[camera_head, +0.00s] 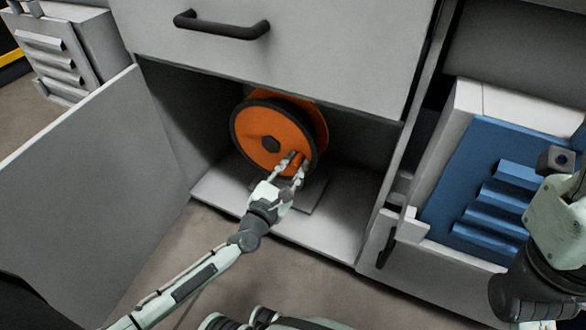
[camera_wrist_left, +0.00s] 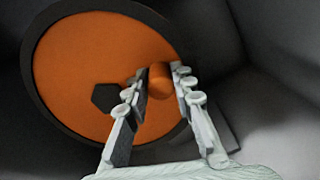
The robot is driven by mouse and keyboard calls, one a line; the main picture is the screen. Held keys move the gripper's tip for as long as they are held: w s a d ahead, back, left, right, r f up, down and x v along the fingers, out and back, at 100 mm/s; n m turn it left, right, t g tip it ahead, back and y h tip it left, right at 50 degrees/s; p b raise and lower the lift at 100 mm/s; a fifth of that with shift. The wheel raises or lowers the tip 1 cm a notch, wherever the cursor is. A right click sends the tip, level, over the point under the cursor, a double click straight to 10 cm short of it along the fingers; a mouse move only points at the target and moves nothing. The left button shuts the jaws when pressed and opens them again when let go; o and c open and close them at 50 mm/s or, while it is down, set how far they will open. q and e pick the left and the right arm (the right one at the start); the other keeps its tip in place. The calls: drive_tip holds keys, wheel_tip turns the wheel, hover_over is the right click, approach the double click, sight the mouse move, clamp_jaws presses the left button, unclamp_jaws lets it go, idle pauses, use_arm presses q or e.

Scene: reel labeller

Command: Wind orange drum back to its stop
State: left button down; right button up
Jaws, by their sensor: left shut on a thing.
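The orange drum (camera_head: 262,138) with a black rim and dark hexagonal hub stands upright inside the open lower compartment of the cabinet. It also fills much of the left wrist view (camera_wrist_left: 75,70). A short orange crank knob (camera_wrist_left: 160,78) sticks out from the drum's face, at its lower right in the head view. My left gripper (camera_head: 295,163) reaches into the compartment. Its fingers (camera_wrist_left: 155,85) are on both sides of the knob, shut on it. My right arm shows at the right edge of the head view, but its fingertips cannot be made out.
The open cabinet door (camera_head: 95,185) stands to the left. A drawer with a dark handle (camera_head: 222,25) is above the compartment. A blue ribbed tray (camera_head: 455,190) lies in a unit at the right. The compartment floor (camera_head: 335,225) is mostly clear.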

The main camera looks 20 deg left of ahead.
use_arm(q)
drive_tip(key=shift+r+n, duration=0.4)
drive_tip(key=shift+n, duration=0.2)
drive_tip(key=c, duration=1.3)
unclamp_jaws()
drive_tip(key=shift+r, duration=0.1)
